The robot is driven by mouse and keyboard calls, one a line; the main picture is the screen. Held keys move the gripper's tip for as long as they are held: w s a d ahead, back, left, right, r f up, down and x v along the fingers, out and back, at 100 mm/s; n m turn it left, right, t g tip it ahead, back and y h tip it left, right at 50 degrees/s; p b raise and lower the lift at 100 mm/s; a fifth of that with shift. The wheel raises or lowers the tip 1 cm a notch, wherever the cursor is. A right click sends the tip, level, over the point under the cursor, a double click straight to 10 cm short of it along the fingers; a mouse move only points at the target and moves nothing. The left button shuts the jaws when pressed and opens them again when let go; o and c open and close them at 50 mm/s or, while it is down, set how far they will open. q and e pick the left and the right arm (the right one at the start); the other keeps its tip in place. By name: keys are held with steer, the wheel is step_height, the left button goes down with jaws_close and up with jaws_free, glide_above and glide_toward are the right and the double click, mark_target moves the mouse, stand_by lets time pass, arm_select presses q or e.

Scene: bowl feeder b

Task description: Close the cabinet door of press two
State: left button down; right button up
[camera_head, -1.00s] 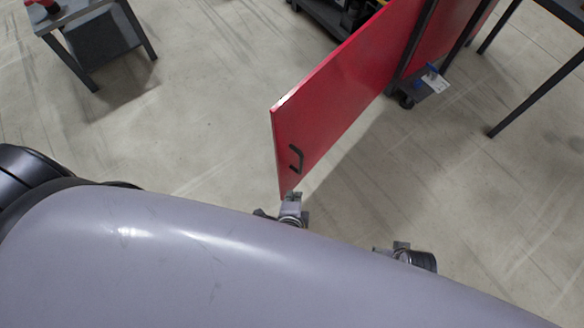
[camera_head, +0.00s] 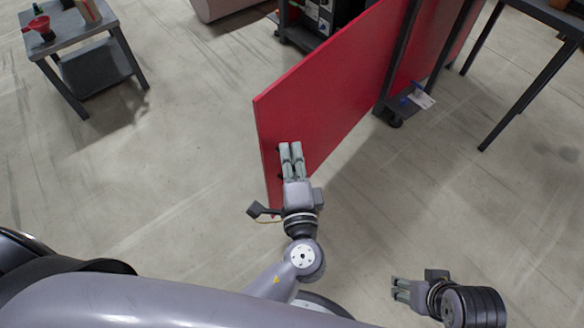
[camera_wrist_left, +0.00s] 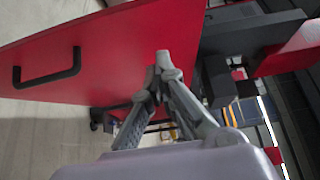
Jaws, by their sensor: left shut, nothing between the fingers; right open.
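The red cabinet door (camera_head: 330,90) stands swung open, running from the dark frame at the upper right toward me. My left gripper (camera_head: 291,150) is shut and empty, in front of the door near its free end, and covers most of the handle in the head view. In the left wrist view the door (camera_wrist_left: 110,50) fills the upper left, with its black handle (camera_wrist_left: 48,72) to the left of my shut fingertips (camera_wrist_left: 163,60). I cannot tell whether the fingers touch the door. My right gripper (camera_head: 402,290) is open and empty at the lower right, apart from the door.
A grey side table (camera_head: 75,40) with a red funnel-like item (camera_head: 40,25) stands at the upper left. Dark machinery (camera_head: 320,15) sits behind the door. A dark-legged table (camera_head: 530,85) stands at the upper right.

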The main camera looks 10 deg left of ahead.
mark_target(273, 114)
arm_select(q)
steer(key=shift+w+a, duration=2.5)
steer(key=shift+w, duration=0.15)
